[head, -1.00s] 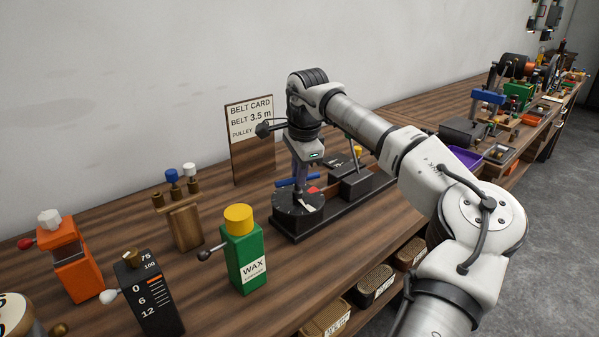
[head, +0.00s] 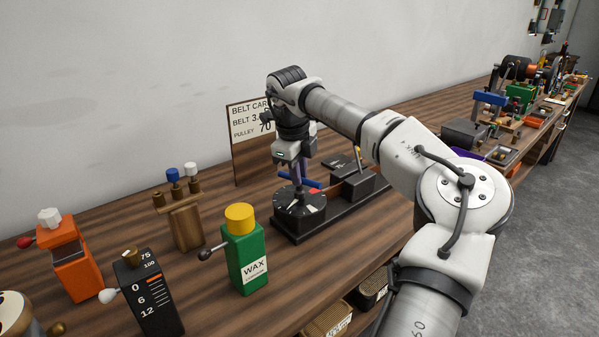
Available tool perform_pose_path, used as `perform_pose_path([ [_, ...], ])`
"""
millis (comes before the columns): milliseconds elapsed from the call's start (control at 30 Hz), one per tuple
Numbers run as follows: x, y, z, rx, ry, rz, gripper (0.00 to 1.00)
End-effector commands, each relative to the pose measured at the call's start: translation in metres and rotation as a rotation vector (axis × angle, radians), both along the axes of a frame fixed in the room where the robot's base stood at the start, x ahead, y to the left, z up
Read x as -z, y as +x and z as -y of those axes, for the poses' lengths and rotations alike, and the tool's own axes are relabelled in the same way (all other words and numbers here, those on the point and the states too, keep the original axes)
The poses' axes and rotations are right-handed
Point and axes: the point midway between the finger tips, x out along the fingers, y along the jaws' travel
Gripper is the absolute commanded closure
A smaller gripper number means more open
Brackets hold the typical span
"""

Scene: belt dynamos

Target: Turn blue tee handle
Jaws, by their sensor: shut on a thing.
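The blue tee handle (head: 313,184) stands above a round black dial plate (head: 300,212) at the left end of a dark base on the bench. One blue arm of its bar shows to the right of my gripper. My gripper (head: 299,176) points down over the dial and is shut on the handle. Pale and red marks lie on the dial's top.
A belt card board (head: 250,150) stands close behind my gripper. A green wax box (head: 244,258) with a yellow cap stands in front left. A black block (head: 360,188) sits on the base to the right.

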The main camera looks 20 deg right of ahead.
Motion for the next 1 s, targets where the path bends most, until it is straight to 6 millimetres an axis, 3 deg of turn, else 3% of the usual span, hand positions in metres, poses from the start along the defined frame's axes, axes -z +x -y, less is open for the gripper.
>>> perform_pose_path([
  [1000, -0.0021, 0.0043, -0.0025, 0.966, -0.001, 0.001, 1.0],
])
